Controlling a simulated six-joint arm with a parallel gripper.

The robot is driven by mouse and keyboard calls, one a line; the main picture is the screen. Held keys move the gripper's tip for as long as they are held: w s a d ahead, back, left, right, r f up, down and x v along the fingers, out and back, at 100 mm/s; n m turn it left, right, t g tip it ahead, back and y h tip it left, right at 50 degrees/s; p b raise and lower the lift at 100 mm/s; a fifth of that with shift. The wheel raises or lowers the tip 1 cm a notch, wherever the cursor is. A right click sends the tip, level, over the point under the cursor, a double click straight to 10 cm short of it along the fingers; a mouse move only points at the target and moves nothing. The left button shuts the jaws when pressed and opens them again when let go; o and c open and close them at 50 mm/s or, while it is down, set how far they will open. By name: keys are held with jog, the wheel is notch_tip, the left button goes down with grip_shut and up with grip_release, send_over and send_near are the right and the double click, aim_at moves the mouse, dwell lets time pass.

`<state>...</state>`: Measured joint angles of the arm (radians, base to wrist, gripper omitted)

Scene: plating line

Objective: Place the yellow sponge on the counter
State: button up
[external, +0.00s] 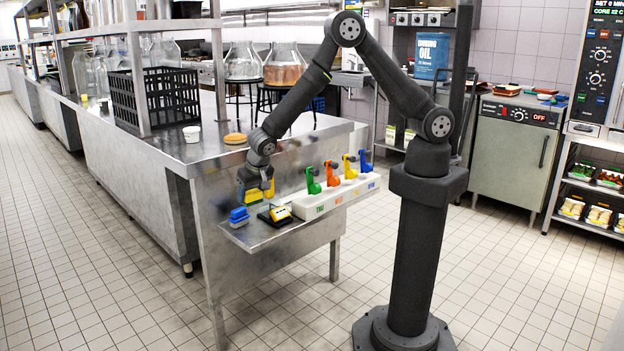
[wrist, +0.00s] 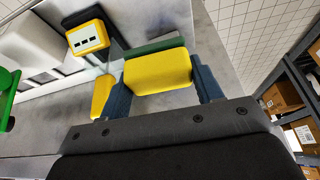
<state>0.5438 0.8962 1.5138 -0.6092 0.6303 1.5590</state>
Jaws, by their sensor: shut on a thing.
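My gripper (external: 256,188) is over the low front ledge of the steel counter (external: 215,160). In the wrist view its two blue-grey fingers (wrist: 162,92) are shut on the yellow sponge (wrist: 158,73), one finger at each side. The sponge also shows as a small yellow patch under the gripper in the external view (external: 258,195). It looks held above the ledge, but its exact clearance cannot be told. A dark green strip (wrist: 152,47) shows just behind it in the wrist view; whether it is part of the sponge is unclear.
A white rack (external: 330,195) with several coloured holders stands to the right. On the counter are a round yellow-orange item (external: 235,139), a white cup (external: 192,134) and a black crate (external: 165,98).

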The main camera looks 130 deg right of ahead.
notch_tip(320, 180, up, 31)
jog(key=s+d, duration=0.4)
jog(key=d, duration=0.6)
jog(key=s+d, duration=0.4)
jog(key=d, duration=0.5)
jog(key=s+d, duration=1.6)
jog(key=d, duration=0.1)
jog(key=shift+n, duration=0.3)
jog(key=w+f, duration=0.3)
jog(key=f, duration=0.1)
jog(key=w+f, duration=0.4)
jog(key=w+d+f, duration=0.1)
jog(key=w+f, duration=0.3)
jog(key=shift+w+f, duration=0.1)
jog(key=shift+f, duration=0.1)
jog(key=shift+w+f, duration=0.15)
jog(key=shift+w, duration=0.05)
jog(key=shift+f, duration=1.9)
jog(key=shift+f, duration=0.15)
